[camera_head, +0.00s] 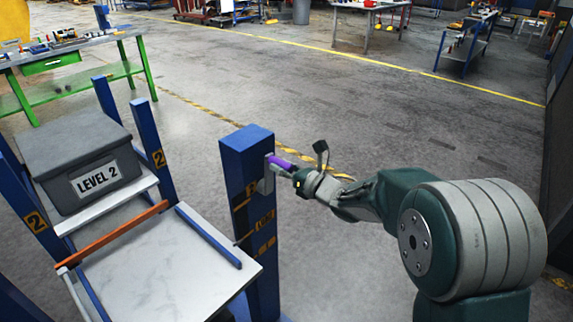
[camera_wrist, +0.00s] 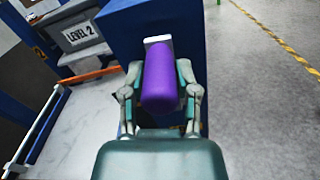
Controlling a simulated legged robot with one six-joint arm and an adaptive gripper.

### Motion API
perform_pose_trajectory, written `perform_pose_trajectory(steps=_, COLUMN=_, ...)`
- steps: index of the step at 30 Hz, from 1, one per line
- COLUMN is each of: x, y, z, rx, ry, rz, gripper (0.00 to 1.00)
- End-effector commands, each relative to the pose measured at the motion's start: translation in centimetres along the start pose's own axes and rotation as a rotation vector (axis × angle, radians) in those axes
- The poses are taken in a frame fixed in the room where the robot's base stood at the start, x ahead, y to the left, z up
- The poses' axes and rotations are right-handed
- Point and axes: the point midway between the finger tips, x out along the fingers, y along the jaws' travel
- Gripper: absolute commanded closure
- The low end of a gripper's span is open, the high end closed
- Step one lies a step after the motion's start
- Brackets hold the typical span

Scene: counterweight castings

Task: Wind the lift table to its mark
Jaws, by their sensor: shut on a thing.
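The lift table (camera_head: 165,270) has a white marbled top with blue side rails and an orange bar (camera_head: 112,235) across its far edge. A blue post (camera_head: 248,190) stands at its right with yellow marks on its face. A purple crank handle (camera_head: 281,163) sticks out from a pale crank arm at the post's upper right side. My gripper (camera_head: 291,170) is shut on the purple handle; in the wrist view the fingers lie on both sides of the handle (camera_wrist: 161,80). Which mark the table lines up with I cannot tell.
A grey bin (camera_head: 82,165) labelled LEVEL 2 stands on a white shelf between blue posts marked 2, beyond the orange bar. A green workbench (camera_head: 70,75) with tools is at the back left. The floor right of the post is open.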

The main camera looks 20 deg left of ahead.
Motion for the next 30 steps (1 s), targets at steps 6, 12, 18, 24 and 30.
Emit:
perform_pose_trajectory(steps=6, x=0.11, y=0.83, z=-0.45, rx=0.002, ry=0.007, rz=0.010, gripper=1.00)
perform_pose_trajectory(steps=12, x=0.12, y=0.90, z=-0.44, rx=0.002, ry=0.007, rz=0.010, gripper=1.00)
perform_pose_trajectory(steps=18, x=0.13, y=0.89, z=-0.41, rx=0.002, ry=0.006, rz=0.010, gripper=1.00)
perform_pose_trajectory(steps=24, x=0.12, y=0.73, z=-0.33, rx=0.002, ry=0.005, rz=0.007, gripper=0.27)
perform_pose_trajectory(steps=30, x=0.03, y=0.51, z=-0.20, rx=0.002, ry=0.002, rz=0.003, gripper=0.27)
